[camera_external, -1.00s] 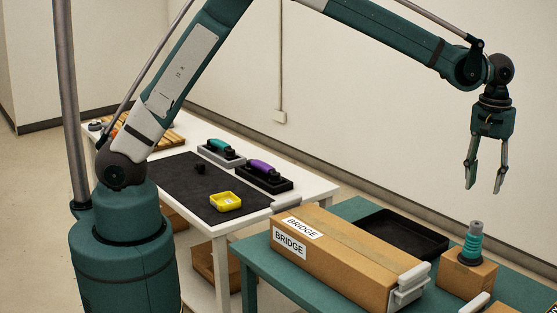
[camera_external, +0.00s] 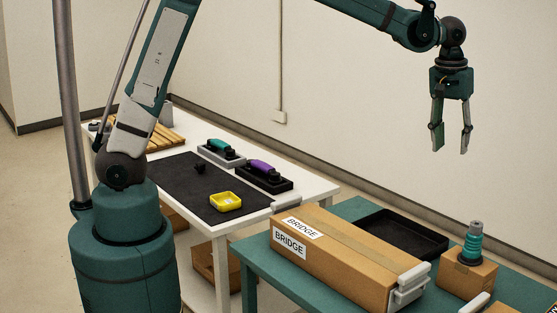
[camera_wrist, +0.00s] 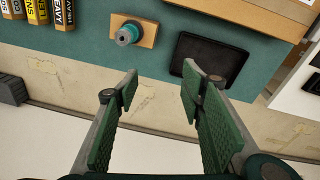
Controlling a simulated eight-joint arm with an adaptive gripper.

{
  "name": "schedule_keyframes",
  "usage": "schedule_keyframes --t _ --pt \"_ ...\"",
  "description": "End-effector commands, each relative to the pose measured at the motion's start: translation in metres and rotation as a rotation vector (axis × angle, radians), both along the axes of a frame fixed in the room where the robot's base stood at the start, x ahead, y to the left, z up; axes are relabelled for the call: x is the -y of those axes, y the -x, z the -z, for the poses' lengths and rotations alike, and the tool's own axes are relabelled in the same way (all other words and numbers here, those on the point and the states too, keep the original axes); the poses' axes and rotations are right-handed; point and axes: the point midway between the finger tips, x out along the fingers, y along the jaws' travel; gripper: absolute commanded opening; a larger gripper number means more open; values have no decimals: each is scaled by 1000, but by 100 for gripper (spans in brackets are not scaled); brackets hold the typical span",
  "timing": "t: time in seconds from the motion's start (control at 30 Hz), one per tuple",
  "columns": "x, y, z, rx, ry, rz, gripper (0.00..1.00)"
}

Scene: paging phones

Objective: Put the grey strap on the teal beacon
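A teal, ringed upright thing with a grey stepped top, which looks like the teal beacon (camera_external: 472,246), stands on a small cardboard block (camera_external: 480,278) at the right. In the wrist view the beacon (camera_wrist: 127,34) is at the top, left of centre, on its block (camera_wrist: 148,37). My gripper (camera_external: 451,150) is open and empty, high above the teal table and apart from the beacon. In the wrist view its fingers (camera_wrist: 160,76) are spread with nothing between them. I cannot make out a separate grey strap in either view.
A long BRIDGE carton (camera_external: 340,255) with grey brackets lies on the teal table (camera_external: 262,262), beside an empty black tray (camera_external: 404,236). The white table holds a teal handset (camera_external: 220,147), a purple handset (camera_external: 264,169), a yellow tray (camera_external: 226,203) and a small black item (camera_external: 200,168).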

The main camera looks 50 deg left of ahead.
Motion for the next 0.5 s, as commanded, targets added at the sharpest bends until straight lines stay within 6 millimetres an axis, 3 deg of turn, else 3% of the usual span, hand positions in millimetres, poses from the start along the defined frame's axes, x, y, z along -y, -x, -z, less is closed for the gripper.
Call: schedule_keyframes --t 0.1,0.5 --pt "-32 8 -16 22 9 7 39" --pt "-128 41 -59 106 29 41 39"
